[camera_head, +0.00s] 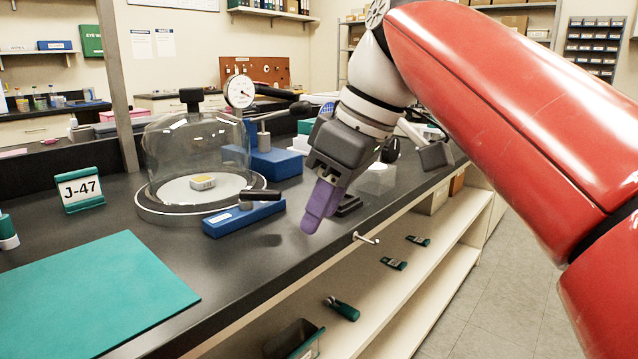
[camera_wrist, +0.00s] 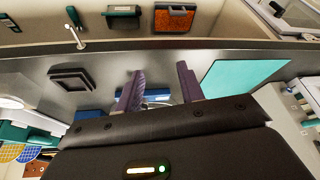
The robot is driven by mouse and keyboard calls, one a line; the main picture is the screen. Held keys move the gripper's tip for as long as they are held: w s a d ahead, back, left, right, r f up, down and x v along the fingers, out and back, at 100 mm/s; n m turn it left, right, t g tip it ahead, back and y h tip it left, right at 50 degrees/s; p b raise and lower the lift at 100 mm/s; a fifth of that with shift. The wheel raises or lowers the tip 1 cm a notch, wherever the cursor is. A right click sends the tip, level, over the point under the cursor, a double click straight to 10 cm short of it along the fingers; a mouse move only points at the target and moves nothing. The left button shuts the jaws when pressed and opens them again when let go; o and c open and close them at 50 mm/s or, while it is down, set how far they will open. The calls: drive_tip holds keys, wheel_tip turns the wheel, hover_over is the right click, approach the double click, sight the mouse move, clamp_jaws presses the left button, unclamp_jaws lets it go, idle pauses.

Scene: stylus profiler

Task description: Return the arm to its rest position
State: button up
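My red arm comes in from the right in the head view and reaches over the dark bench (camera_head: 262,262). My gripper (camera_head: 318,208) has purple fingers that point down, above the bench near its front edge. In the wrist view the two fingers of my gripper (camera_wrist: 158,80) stand apart with nothing held between them. A blue block (camera_head: 243,218) with a dark knob lies on the bench to the left of the fingers in the head view. In the wrist view a blue thing shows beyond the fingers.
A dial gauge (camera_head: 239,91) and a larger blue block (camera_head: 277,163) stand behind. A teal mat (camera_head: 95,295) and a J-47 sign (camera_head: 80,190) are left. A lower shelf (camera_head: 390,290) holds several small items.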

drive_tip(key=s+d+f+m+t+h, duration=0.1)
drive_tip(key=s+d+f+m, duration=0.2)
drive_tip(key=f, duration=0.6)
drive_tip(key=s+d+f+m+t+h, duration=0.1)
drive_tip(key=s+d+f+m+h, duration=0.1)
drive_tip(key=d+f+m, duration=0.3)
drive_tip(key=s+d+f+m+t+h, duration=0.1)
drive_tip(key=s+d+f+m, duration=0.3)
drive_tip(key=f, duration=0.8)
drive_tip(key=d+m+t, duration=0.1)
drive_tip(key=d, duration=0.1)
drive_tip(key=shift+s+d+f, duration=0.3)
drive_tip(key=shift+f, duration=0.1)
